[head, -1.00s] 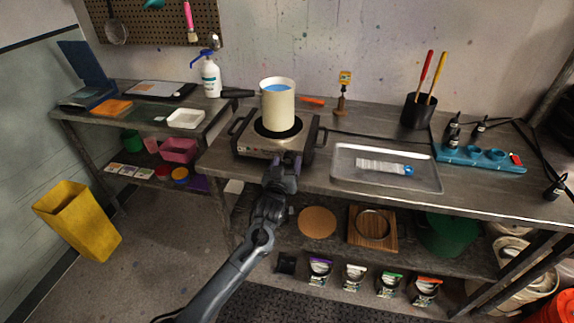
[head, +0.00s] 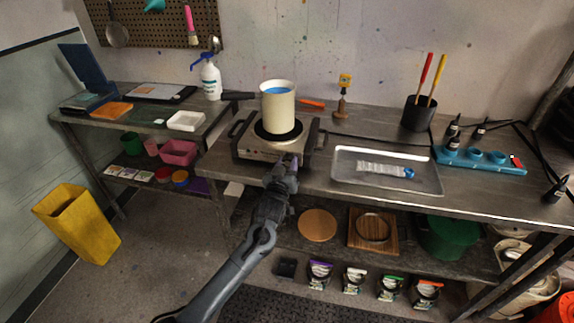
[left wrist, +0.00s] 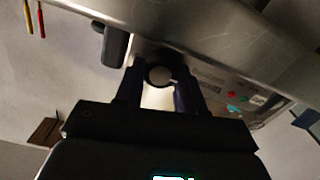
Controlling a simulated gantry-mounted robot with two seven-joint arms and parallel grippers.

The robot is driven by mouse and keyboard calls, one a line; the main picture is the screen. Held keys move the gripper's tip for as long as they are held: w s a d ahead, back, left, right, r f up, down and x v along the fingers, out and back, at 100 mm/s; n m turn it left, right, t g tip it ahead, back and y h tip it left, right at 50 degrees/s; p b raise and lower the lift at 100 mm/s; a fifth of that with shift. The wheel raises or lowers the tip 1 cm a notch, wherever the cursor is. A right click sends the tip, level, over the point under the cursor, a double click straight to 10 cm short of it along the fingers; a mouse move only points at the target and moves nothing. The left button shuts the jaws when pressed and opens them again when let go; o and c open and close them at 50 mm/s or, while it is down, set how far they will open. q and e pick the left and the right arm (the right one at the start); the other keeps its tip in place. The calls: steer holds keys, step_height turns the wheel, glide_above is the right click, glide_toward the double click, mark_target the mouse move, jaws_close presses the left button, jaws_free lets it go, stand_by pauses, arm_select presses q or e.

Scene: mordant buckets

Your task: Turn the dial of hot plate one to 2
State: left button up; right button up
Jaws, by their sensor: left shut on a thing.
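Hot plate one (head: 262,150) is a silver unit with a dark round top and side handles, at the front edge of the bench. A cream pot (head: 278,112) with blue liquid and a dark handle stands on it. My left gripper (head: 287,161) is at the right part of its front panel. In the left wrist view, my left gripper (left wrist: 159,80) is shut on the round dial (left wrist: 160,74), one finger on each side. The dial's setting cannot be read. In the head view the gripper hides the dial. My right gripper is not in view.
A metal tray (head: 434,187) with a striped item lies right of the hot plate. A blue rack (head: 478,158) and a black cup (head: 417,113) with two handled tools stand further right. The floor left of my arm is clear, beside a yellow bin (head: 78,222).

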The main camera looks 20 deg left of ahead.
arm_select(q)
steer(key=m+p, duration=0.2)
steer(key=shift+r+m+p, duration=0.15)
steer(key=shift+m+p, duration=0.2)
steer(key=shift+m, duration=0.05)
steer(key=m+p, duration=0.2)
steer(key=m, duration=0.1)
steer(key=shift+d+m, duration=0.1)
steer(key=shift+m, duration=0.2)
steer(key=m+p, duration=0.2)
steer(key=m, duration=0.1)
steer(key=shift+m, duration=0.3)
steer(key=m+p, duration=0.1)
steer(key=m, duration=0.3)
steer(key=shift+f, duration=0.2)
steer(key=o, duration=1)
steer(key=shift+o, duration=0.2)
